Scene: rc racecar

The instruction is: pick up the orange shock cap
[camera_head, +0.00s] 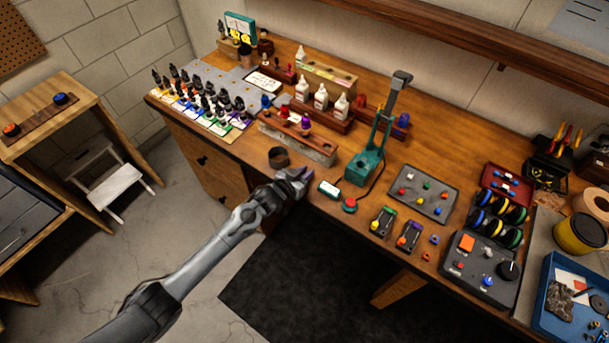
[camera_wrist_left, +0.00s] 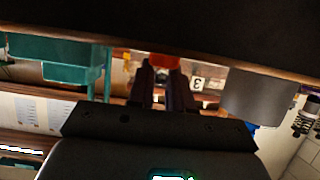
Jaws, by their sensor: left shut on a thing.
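My left gripper (camera_head: 303,176) is at the front edge of the wooden workbench, between a dark round cup and a small display box. In the left wrist view its two dark fingers (camera_wrist_left: 165,70) are close together, with an orange piece (camera_wrist_left: 163,61) at their tips. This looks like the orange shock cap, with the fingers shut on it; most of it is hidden. In the head view I cannot make out the cap at the fingertips. My right gripper is not in view.
The dark cup (camera_head: 278,157) stands just left of the gripper. A teal press (camera_head: 362,168) and a red button (camera_head: 349,204) are to its right. Shock bodies (camera_head: 386,220) and a grey parts tray (camera_head: 422,193) lie farther right. White bottles (camera_head: 321,97) stand behind.

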